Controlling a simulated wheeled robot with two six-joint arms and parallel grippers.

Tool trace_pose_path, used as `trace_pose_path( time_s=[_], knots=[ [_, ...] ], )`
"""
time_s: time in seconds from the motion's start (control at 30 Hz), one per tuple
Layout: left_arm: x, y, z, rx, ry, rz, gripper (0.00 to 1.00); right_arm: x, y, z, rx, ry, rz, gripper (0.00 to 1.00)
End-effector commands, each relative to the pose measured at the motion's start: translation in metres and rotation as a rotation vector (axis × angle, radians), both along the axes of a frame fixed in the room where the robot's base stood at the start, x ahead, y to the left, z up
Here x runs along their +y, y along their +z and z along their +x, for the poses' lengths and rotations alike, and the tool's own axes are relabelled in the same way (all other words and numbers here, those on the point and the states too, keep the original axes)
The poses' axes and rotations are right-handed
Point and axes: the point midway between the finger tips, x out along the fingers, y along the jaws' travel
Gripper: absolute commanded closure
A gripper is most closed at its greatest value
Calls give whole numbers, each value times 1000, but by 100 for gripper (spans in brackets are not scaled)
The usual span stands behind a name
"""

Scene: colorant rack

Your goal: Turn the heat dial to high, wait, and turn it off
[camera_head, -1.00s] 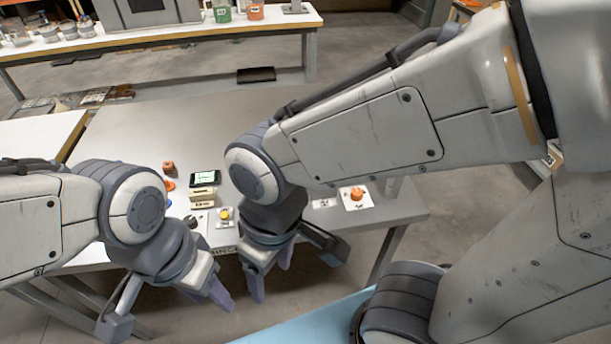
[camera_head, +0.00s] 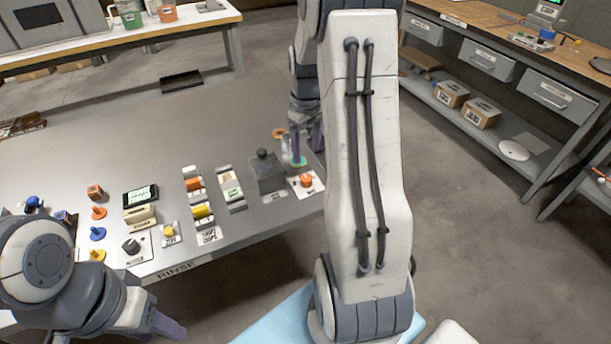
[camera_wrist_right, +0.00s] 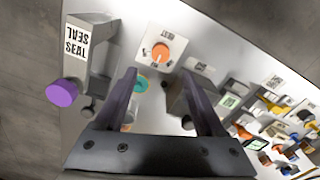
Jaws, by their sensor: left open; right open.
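The heat dial is an orange knob (camera_head: 306,181) on a white square plate near the right end of the grey table. In the right wrist view the orange knob (camera_wrist_right: 161,53) sits just beyond the fingertips, and its setting is too small to read. My right gripper (camera_head: 308,142) is partly hidden behind my own arm link, above the table's far right corner. In the right wrist view its two fingers (camera_wrist_right: 158,78) are apart, with no contact on the dial. My left gripper (camera_head: 166,324) is open and empty at the table's front left, partly out of view.
A clear vessel (camera_head: 293,149) stands close behind the dial, near my right fingers. A dark grey device (camera_head: 267,172) stands left of the dial. In the right wrist view a SEAL stand (camera_wrist_right: 88,55) with a purple knob (camera_wrist_right: 61,93) is nearby. Racks and knobs fill the table further left.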

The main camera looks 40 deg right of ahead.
Motion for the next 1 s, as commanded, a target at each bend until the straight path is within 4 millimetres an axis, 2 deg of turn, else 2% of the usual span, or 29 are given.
trace_pose_path(
  time_s=[0.5,0.7,0.97,1.0],
  knots=[
    [0,0,0,0,0,0,50,1,-85,-1,4,0,3,28],
    [0,0,0,0,0,0,50,1,-99,-1,2,0,2,28],
    [0,0,0,0,0,0,50,1,-101,0,1,-1,1,28],
    [0,0,0,0,0,0,50,1,-101,-1,1,-1,1,36]
  ],
)
